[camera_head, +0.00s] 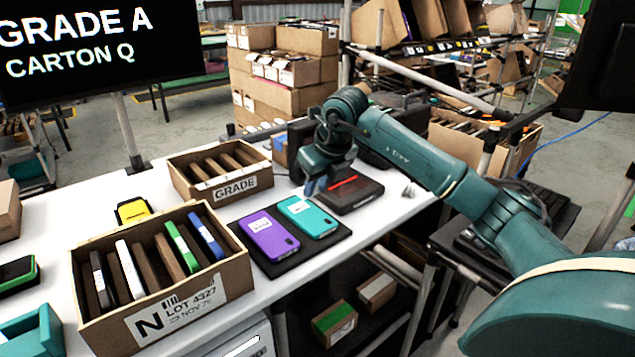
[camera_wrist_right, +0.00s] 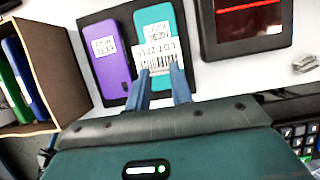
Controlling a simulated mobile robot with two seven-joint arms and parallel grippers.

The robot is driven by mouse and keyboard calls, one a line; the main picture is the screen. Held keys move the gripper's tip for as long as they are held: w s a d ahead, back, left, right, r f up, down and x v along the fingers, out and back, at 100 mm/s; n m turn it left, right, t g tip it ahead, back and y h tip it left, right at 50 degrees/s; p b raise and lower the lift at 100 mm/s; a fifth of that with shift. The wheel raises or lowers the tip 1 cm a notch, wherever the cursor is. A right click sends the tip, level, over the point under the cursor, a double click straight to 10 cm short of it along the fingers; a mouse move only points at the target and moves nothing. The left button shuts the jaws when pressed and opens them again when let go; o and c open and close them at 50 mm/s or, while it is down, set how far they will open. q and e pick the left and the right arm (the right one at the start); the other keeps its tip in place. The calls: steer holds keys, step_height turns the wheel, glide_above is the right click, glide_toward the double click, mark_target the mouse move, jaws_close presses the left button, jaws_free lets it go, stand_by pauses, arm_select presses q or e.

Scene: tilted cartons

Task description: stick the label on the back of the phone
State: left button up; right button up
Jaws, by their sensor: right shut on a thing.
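A purple phone (camera_head: 268,238) and a teal phone (camera_head: 310,218) lie back up, side by side, on a dark mat (camera_head: 333,238). Each has a small white label near its upper end. They also show in the right wrist view, purple (camera_wrist_right: 112,75) and teal (camera_wrist_right: 153,25).
A carton marked LOT 4327 (camera_head: 180,308) holds several phones and dividers. A GRADE carton (camera_head: 219,168) stands behind it. A yellow item (camera_head: 132,210) lies left. White table shows around the mat.

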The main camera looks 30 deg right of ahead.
mark_target(313, 219)
steer(key=shift+f, duration=0.55)
step_height(313, 219, down, 3)
steer(key=b, duration=0.2)
steer(key=shift+r+b, duration=0.2)
steer(key=shift+b, duration=0.15)
steer(key=shift+f+b, duration=0.75)
steer(key=shift+f, duration=0.2)
arm_select(q)
steer(key=shift+s+a+t, duration=0.3)
steer(key=shift+a+t, duration=0.4)
steer(key=shift+t, duration=0.1)
arm_select(e)
steer(key=shift+f, duration=0.35)
arm_select(q)
steer(key=shift+d+f+b, duration=0.1)
steer(key=shift+f+b, duration=0.15)
steer(key=shift+b, duration=0.15)
arm_select(e)
steer(key=shift+f, duration=0.3)
steer(key=o, duration=0.9)
